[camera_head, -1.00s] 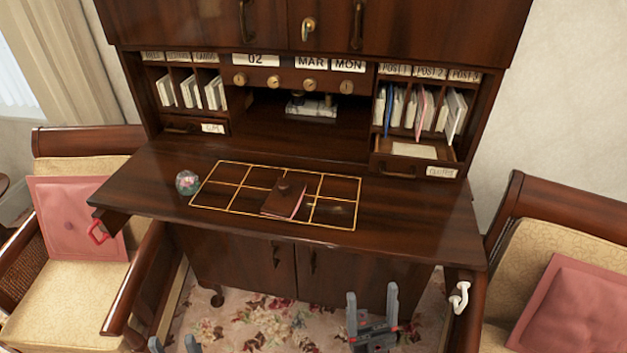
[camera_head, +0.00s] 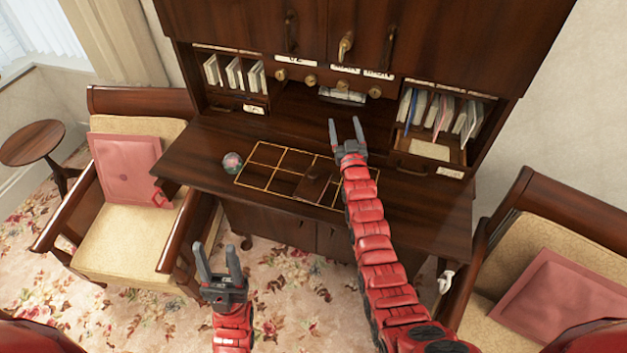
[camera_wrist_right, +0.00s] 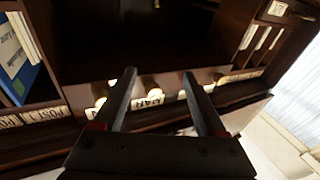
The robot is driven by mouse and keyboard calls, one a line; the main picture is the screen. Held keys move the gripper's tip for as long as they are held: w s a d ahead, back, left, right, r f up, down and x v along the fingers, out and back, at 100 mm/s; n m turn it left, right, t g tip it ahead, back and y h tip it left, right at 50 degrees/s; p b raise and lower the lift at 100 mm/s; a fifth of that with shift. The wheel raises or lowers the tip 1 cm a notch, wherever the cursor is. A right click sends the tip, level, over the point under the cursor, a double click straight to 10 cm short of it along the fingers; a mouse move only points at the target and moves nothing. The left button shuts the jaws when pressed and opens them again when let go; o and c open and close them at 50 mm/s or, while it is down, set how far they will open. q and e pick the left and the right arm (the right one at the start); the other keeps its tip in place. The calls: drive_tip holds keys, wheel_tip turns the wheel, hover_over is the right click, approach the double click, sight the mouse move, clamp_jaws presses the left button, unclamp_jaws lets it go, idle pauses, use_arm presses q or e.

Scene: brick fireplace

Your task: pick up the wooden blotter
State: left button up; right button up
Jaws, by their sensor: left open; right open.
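The wooden blotter (camera_head: 312,184), a small dark brown block with a knob on top, lies on the gold-lined grid of the desk top. My right gripper (camera_head: 347,128) is open and empty, beyond the blotter and in front of the desk's shelves. My right arm passes just right of the blotter. In the right wrist view the open fingers (camera_wrist_right: 160,88) point at the shelves and knobs, and no blotter shows. My left gripper (camera_head: 222,265) is open and empty, low in front of the desk.
A glass ball (camera_head: 232,162) sits left of the grid on the desk (camera_head: 200,150). An open drawer (camera_head: 430,150) and upright letters are at the right. Chairs with pink cushions (camera_head: 127,168) flank the desk. Floor in front is free.

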drive_tip(key=w+a+g, duration=0.4)
drive_tip(key=w+g, duration=0.1)
drive_tip(key=w, duration=0.1)
drive_tip(key=n+g+h+p, duration=0.1)
drive_tip(key=n+g+h, duration=0.15)
drive_tip(key=g, duration=1.15)
approach(313, 174)
wheel_tip(313, 174, down, 4)
drive_tip(key=b, duration=1)
drive_tip(key=shift+w+r, duration=0.15)
drive_tip(key=shift+w, duration=0.05)
drive_tip(key=shift+f, duration=0.75)
drive_tip(key=shift+d+f, duration=0.1)
drive_tip(key=shift+f, duration=0.2)
wheel_tip(313, 174, down, 4)
drive_tip(key=p, duration=0.3)
drive_tip(key=shift+s, duration=0.1)
drive_tip(key=shift+f, duration=0.2)
clamp_jaws()
